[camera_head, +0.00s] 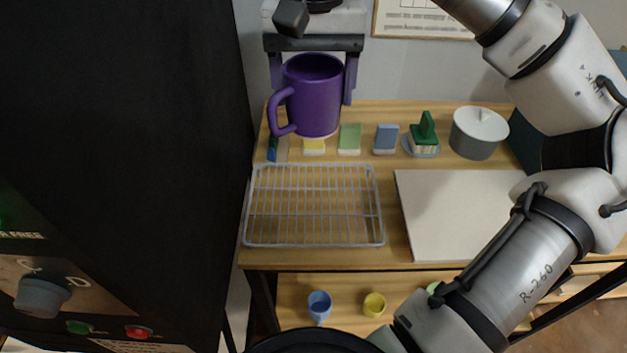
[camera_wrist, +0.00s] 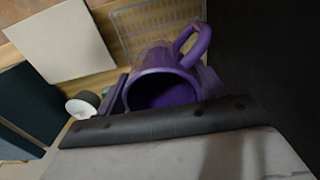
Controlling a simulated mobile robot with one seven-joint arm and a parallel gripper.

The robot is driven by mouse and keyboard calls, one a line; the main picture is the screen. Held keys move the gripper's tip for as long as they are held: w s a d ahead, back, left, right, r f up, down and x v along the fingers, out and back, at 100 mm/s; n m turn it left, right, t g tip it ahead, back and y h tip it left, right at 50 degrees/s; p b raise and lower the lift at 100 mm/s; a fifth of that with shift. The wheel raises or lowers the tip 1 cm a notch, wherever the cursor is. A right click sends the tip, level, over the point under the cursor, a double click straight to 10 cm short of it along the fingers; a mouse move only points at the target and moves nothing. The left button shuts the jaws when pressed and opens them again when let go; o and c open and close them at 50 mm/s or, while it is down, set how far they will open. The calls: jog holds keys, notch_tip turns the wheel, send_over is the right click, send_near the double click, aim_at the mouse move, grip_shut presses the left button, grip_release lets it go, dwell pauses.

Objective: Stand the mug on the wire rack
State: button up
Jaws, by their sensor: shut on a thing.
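A purple mug (camera_head: 313,95) is held upright between the two fingers of my gripper (camera_head: 313,80), which is shut on it. Its handle points left and a little toward the camera in the head view. The mug appears raised above the back part of the wooden table. In the wrist view the mug (camera_wrist: 160,88) shows its open, empty-looking mouth, with a finger of my gripper (camera_wrist: 162,95) on each side. The wire rack (camera_head: 314,206) lies empty on the table in front of the mug; part of it shows in the wrist view (camera_wrist: 150,25).
A pale board (camera_head: 455,212) lies right of the rack. Small coloured blocks (camera_head: 349,138), a green item on a saucer (camera_head: 424,135) and a lidded grey pot (camera_head: 478,135) line the back. A black cabinet (camera_head: 130,130) stands close on the left. Cups (camera_head: 319,305) stand on a lower shelf.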

aim_at(314, 130)
notch_tip(314, 130, down, 19)
jog(key=shift+s+f+p, duration=0.1)
jog(key=shift+f+p, duration=0.05)
jog(key=shift+p, duration=0.3)
jog(key=shift+f, duration=0.15)
jog(key=o, duration=1.2)
jog(key=shift+c, duration=0.2)
notch_tip(314, 130, up, 12)
jog(key=shift+r+b, duration=0.15)
jog(key=shift+b, duration=0.15)
